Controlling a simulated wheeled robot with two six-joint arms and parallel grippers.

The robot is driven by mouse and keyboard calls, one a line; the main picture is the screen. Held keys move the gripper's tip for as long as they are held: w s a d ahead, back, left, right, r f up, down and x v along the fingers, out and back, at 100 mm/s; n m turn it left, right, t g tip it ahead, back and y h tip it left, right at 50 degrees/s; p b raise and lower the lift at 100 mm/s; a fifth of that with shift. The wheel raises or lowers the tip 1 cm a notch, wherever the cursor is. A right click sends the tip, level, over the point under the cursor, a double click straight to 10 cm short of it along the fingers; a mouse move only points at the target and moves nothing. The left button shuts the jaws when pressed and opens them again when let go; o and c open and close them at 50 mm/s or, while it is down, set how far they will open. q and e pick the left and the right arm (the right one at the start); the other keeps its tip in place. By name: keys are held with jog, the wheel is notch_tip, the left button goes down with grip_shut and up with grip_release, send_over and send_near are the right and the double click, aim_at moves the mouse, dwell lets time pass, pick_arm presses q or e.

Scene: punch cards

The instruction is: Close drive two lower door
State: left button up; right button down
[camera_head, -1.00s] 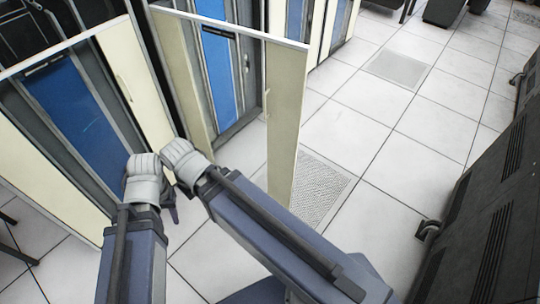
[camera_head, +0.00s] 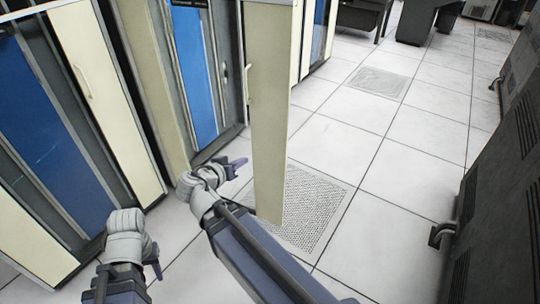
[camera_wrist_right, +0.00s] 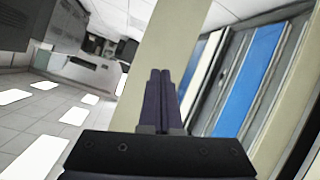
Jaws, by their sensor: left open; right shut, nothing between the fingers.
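A cream door (camera_head: 268,115) stands swung open from the middle cabinet (camera_head: 195,75), whose blue panel shows beside it. A small handle is on its left side. I cannot read any label showing which drive it belongs to. My right gripper (camera_head: 238,164) is shut and empty, close to the left side of this door near its lower part; I cannot tell whether it touches. In the right wrist view the shut fingers (camera_wrist_right: 160,75) lie in front of a cream panel (camera_wrist_right: 170,45). My left gripper (camera_head: 153,262) is open and empty, low at the left, away from that door.
A nearer cabinet (camera_head: 50,115) with a blue panel and a cream panel with a handle stands at the left. A dark cabinet (camera_head: 500,210) lines the right side. The tiled floor (camera_head: 390,190) between is clear, with a perforated tile (camera_head: 305,215) beside the open door.

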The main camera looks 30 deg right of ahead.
pick_arm(q)
notch_tip(320, 180, down, 12)
jog(key=b, duration=0.9)
jog(key=shift+f+b, duration=0.2)
jog(key=shift+b, duration=0.15)
pick_arm(e)
jog(key=w+d+f+m+t+h, duration=0.2)
jog(key=d+f+m+t+h, duration=0.1)
jog(key=d+h, duration=0.1)
jog(key=shift+d, duration=0.55)
jog(key=shift+w, duration=0.1)
